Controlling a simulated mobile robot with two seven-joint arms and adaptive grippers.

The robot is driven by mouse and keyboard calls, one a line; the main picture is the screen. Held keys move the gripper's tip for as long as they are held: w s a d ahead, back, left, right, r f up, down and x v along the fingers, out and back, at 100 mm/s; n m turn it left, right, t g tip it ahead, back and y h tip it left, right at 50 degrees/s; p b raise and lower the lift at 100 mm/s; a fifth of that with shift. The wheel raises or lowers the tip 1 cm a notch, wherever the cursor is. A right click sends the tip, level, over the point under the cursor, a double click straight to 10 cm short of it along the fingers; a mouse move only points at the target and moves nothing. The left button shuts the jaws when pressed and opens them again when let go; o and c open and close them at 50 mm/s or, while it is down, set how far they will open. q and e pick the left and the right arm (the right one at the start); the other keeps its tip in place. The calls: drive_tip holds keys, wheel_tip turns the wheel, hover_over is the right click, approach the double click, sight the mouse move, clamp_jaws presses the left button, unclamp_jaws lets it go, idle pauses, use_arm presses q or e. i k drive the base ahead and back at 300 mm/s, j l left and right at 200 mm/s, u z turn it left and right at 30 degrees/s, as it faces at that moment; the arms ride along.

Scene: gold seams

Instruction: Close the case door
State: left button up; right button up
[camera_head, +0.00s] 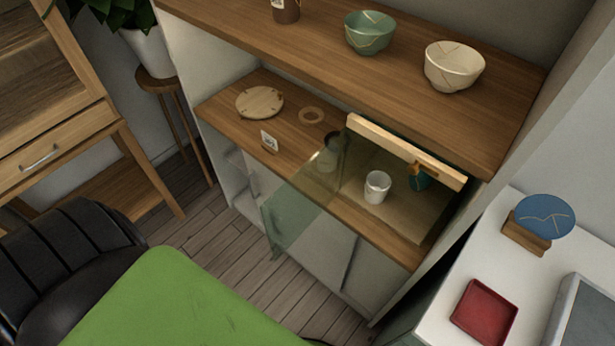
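The case (452,178) stands on the wooden lower shelf of the cabinet, with a pale wooden top rail. Its clear greenish glass door (293,210) stands open, swung out to the left past the front edge of the shelf. Inside the case are a white cup (376,188) and a teal object (421,180), partly hidden by a small brown piece at the rail. A darker round object shows dimly through the glass beside the door's upper end. Neither of my grippers is in view.
A round wooden board (260,102), a ring (311,116) and a small label card (269,141) lie left of the case. Bowls (369,34) stand on the upper shelf. A green surface (175,305) and a black ribbed form (62,262) fill the lower left. A red tray (484,312) sits right.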

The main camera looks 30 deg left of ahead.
sight(332, 190)
drive_tip(key=j+z, duration=0.15)
drive_tip(key=j, duration=0.25)
drive_tip(key=k+j+z, duration=0.15)
drive_tip(key=j, duration=0.25)
drive_tip(key=j+z, duration=0.15)
drive_tip(key=j, duration=0.3)
drive_tip(key=k+j+z, duration=0.15)
drive_tip(key=j, duration=0.25)
drive_tip(key=j+z, duration=0.15)
drive_tip(key=j, duration=0.25)
drive_tip(key=k+l, duration=0.05)
